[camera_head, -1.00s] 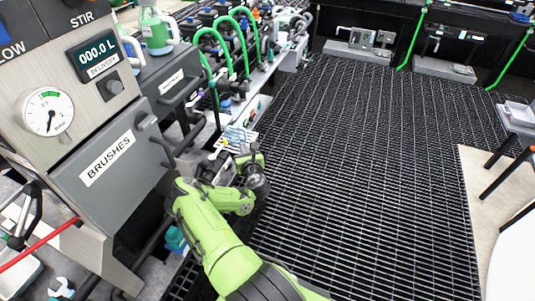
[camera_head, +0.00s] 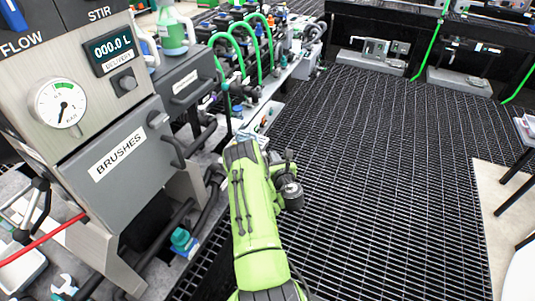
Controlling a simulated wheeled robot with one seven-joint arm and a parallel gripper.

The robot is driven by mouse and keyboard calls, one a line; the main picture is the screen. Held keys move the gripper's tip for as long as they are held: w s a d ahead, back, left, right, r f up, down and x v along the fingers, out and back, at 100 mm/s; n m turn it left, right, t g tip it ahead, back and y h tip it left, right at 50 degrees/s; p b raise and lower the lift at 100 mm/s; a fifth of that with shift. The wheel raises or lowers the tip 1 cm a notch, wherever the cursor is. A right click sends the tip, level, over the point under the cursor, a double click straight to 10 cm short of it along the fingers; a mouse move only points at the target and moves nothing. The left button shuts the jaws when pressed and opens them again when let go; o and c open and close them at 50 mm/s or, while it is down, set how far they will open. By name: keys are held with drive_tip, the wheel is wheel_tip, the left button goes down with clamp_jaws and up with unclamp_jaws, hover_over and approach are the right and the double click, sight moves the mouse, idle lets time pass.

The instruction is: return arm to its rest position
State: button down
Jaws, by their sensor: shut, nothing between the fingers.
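My green arm (camera_head: 257,225) rises from the bottom centre of the head view, and its upper end bends over beside the bench edge. A dark, rounded wrist part (camera_head: 291,192) shows on its right side, over the floor grating. My gripper's fingers cannot be made out; the arm's own links seem to cover them. No object is seen carried by the arm.
The grey panel with the BRUSHES drawer (camera_head: 118,160) and a pressure gauge (camera_head: 59,102) stands close on the left. A bench with green hoses (camera_head: 268,38) lies ahead. The dark floor grating (camera_head: 400,170) on the right is open. A pale table (camera_head: 520,270) is at the lower right.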

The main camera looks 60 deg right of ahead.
idle(0.3)
wheel_tip(320, 180, up, 22)
drive_tip(key=w+m+g+h+p, duration=0.25)
drive_tip(key=m+g+h, duration=0.3)
drive_tip(key=m, duration=1.15)
drive_tip(key=w+a+r+m+g+y, duration=0.1)
drive_tip(key=a+r+m+y, duration=0.1)
drive_tip(key=a+r+m, duration=0.4)
drive_tip(key=a+r+m+t+y+p, duration=0.1)
drive_tip(key=a+m+y, duration=0.3)
drive_tip(key=a, duration=0.9)
drive_tip(key=a+r+m+t+y+p, duration=0.15)
drive_tip(key=a+y, duration=0.45)
drive_tip(key=a, duration=0.7)
drive_tip(key=s+a+n+g+y, duration=0.1)
drive_tip(key=s+a+y, duration=0.4)
drive_tip(key=s+a, duration=0.7)
drive_tip(key=a+n, duration=0.1)
drive_tip(key=a, duration=0.2)
